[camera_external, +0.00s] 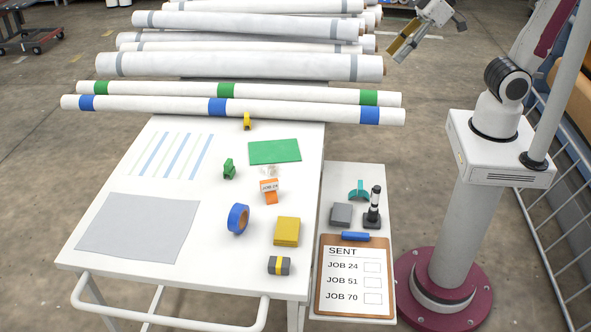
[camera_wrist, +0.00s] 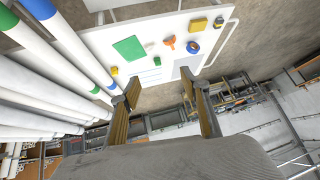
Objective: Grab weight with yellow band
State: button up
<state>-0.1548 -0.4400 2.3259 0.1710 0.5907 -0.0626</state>
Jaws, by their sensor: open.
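The weight with the yellow band (camera_external: 279,265) is a small dark grey block with a yellow stripe around its middle. It lies near the front right corner of the white table. It also shows, small, near the top of the wrist view (camera_wrist: 219,22). My gripper (camera_wrist: 166,92) is open and empty, its two fingers apart at left and right of the wrist view. In the external view it is high at the upper right, beyond the rolls' right ends and far from the weight.
A yellow block (camera_external: 287,231), blue tape roll (camera_external: 238,219), orange tagged item (camera_external: 269,190) and green sheet (camera_external: 275,151) lie nearby. Long white rolls (camera_external: 240,66) cross the back. A side shelf holds a clipboard (camera_external: 355,275) and a black upright tool (camera_external: 373,208).

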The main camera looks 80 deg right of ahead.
jog(key=w+a+f+t+y, duration=0.3)
jog(key=w+a, duration=1.9)
jog(key=w, duration=0.1)
jog(key=m+t+h, duration=0.1)
jog(key=t+h, duration=0.3)
jog(key=t, duration=0.1)
send_over(290, 264)
notch_tip(290, 264, down, 27)
jog(key=shift+t+h, duration=0.4)
jog(key=shift+h, duration=0.2)
jog(key=s+f, duration=0.1)
jog(key=f, duration=0.1)
jog(key=s+f, duration=0.3)
jog(key=f, duration=0.2)
jog(key=shift+s+a, duration=0.25)
jog(key=shift+a, duration=0.1)
jog(key=shift+s+d+f, duration=0.1)
jog(key=shift+s+f, duration=0.25)
